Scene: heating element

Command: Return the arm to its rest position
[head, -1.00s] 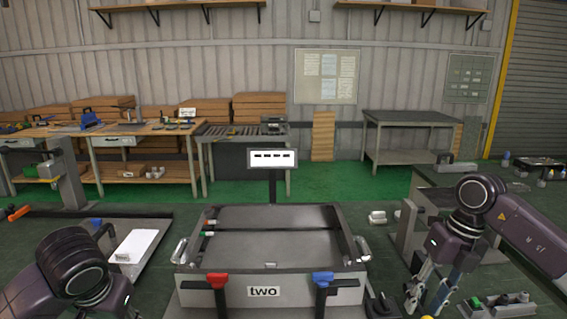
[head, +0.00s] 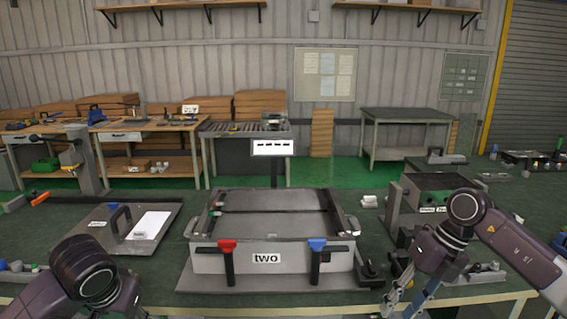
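My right arm comes in from the right, and its gripper (head: 408,294) points down near the table's front edge, right of the grey box labelled "two" (head: 213,260). Its fingers look apart with nothing visible between them, though the lower tips are near the frame's bottom. My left arm is at the lower left, in front of the grey plate with a handle. Its gripper is below the frame and cannot be seen.
A grey plate (head: 92,240) with a black handle and white sheet (head: 151,225) lies left. A display (head: 273,147) stands behind the box. A grey machine (head: 400,205) stands right.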

